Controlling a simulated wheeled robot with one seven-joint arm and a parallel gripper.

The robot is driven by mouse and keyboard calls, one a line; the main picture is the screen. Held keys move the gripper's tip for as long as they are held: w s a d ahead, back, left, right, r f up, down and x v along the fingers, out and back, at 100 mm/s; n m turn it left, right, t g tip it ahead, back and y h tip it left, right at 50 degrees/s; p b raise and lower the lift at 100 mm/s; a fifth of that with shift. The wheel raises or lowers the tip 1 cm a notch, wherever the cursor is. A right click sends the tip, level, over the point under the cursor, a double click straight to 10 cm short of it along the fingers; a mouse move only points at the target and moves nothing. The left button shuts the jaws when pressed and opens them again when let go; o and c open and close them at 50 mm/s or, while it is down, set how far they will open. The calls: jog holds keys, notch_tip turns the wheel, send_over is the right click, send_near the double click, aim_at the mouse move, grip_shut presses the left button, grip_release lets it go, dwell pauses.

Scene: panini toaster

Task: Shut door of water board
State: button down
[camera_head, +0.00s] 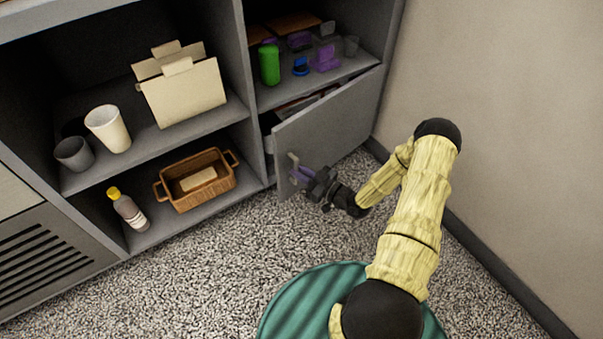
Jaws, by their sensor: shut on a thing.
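The grey door (335,128) of the cabinet hangs on the lower right compartment, hinged on its right side. It stands partly open, with a gap at its left and top edges through which some contents show. A small handle (294,160) is near its left edge. My gripper (304,174) is at the handle, in front of the door's lower left part. It is shut on the handle. My fingers are small in view and partly hide the handle.
The cabinet's open shelves hold a cream box (185,92), a white cup (108,128), a wicker basket (197,182), a bottle (128,209) and a green can (269,64). A beige wall (500,120) bounds the right. Speckled floor (220,270) is clear in front.

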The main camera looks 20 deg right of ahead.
aim_at(289, 164)
jog(key=x, duration=0.5)
jog(key=shift+w+d, duration=0.3)
jog(key=shift+d, duration=0.05)
jog(key=c, duration=1.4)
grip_release()
jog(key=shift+a, duration=0.1)
jog(key=shift+c, duration=0.2)
jog(key=shift+s, duration=0.1)
jog(key=p+v, duration=0.5)
jog(key=v, duration=1.2)
jog(key=shift+p, duration=0.35)
jog(key=shift+s, duration=0.15)
